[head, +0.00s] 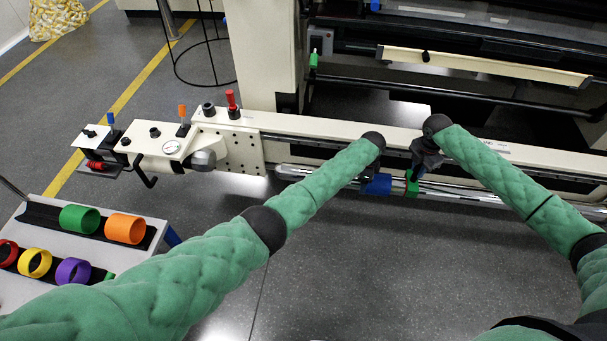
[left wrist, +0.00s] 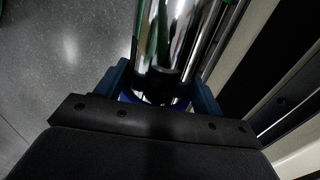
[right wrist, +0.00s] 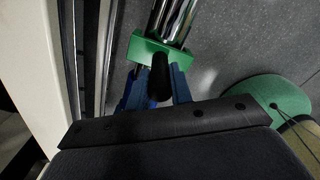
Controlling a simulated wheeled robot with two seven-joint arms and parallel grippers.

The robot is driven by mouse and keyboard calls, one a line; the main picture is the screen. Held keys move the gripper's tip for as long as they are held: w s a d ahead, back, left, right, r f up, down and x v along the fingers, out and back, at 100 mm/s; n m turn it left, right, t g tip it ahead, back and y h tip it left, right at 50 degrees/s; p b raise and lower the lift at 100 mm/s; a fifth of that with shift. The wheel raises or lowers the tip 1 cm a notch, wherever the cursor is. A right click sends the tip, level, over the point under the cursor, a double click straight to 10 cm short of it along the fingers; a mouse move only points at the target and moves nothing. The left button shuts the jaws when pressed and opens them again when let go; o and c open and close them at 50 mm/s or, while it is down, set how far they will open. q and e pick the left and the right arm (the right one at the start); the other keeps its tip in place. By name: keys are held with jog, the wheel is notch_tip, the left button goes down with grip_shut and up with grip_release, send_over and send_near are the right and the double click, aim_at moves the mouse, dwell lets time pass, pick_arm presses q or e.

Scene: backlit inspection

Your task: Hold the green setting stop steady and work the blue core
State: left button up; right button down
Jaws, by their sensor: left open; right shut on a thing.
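The blue core (head: 377,185) sits on the chrome rail in the head view, left of the green setting stop (head: 412,183). In the right wrist view the green stop (right wrist: 150,48) is a block on the chrome rods with a black handle (right wrist: 160,76). My right gripper (right wrist: 158,76) is shut on that handle. My left gripper (left wrist: 158,75) is open, its fingers on either side of the chrome tube. A bit of the blue core (left wrist: 129,98) shows between them; most of it is hidden. I cannot tell whether the fingers touch it.
A rack (head: 110,253) at the lower left holds green, orange, red, yellow and purple rings. The cream machine beam (head: 300,125) runs behind the rail. A gauge housing (head: 165,145) stands at its left end. The grey floor in front is clear.

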pick_arm(q)
jog(key=shift+s+d, duration=0.2)
jog(key=shift+d, duration=0.45)
